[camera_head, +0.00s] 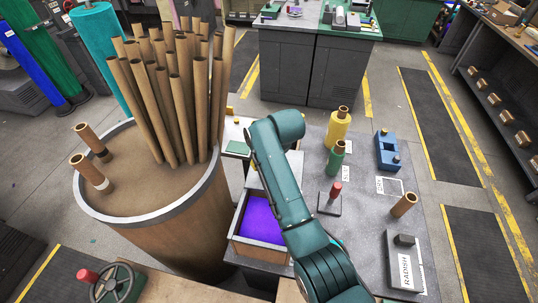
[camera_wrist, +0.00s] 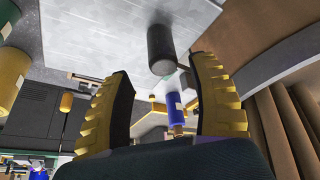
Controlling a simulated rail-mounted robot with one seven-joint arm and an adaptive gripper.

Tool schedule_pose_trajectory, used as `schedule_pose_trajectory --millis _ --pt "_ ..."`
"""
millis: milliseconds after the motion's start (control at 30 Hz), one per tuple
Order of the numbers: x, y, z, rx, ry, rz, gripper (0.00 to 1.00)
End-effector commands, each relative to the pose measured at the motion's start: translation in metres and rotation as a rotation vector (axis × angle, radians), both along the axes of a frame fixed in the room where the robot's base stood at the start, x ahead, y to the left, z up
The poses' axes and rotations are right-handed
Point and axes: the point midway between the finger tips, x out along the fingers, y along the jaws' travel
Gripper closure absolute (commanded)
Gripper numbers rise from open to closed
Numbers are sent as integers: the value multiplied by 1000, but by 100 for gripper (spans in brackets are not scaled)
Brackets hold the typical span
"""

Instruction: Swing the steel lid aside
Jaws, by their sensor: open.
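The steel lid appears as a pale grey plate (camera_head: 256,178) at the far end of a box (camera_head: 262,248) with a purple inside, partly hidden behind my arm. The purple inside shows uncovered on the near side. In the wrist view a pale metal surface (camera_wrist: 207,20), which looks like the lid, carries a dark cylindrical knob (camera_wrist: 161,52). My gripper (camera_wrist: 165,78) is open, its yellow ribbed fingers wide apart. The knob shows between and just beyond the fingertips, with no contact visible. In the head view my arm hides the gripper.
A large round drum (camera_head: 150,220) with several tall cardboard tubes stands close left of the box. Right of my arm, the grey bench holds a yellow bottle (camera_head: 339,128), a green bottle (camera_head: 335,160), a red-topped stand (camera_head: 332,200), a blue block (camera_head: 388,150) and a RADISH-labelled block (camera_head: 404,262).

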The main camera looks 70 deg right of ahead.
Motion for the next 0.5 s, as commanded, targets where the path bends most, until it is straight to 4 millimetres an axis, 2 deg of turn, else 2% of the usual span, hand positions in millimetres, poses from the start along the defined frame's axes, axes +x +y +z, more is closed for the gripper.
schedule_pose_trajectory --millis 100,200,333,500 --pt "-9 6 27 -3 -2 0 40" --pt "-14 10 42 -2 -1 -1 40" --pt "-18 12 52 0 1 -1 40" --pt "-19 13 53 1 2 -1 40"
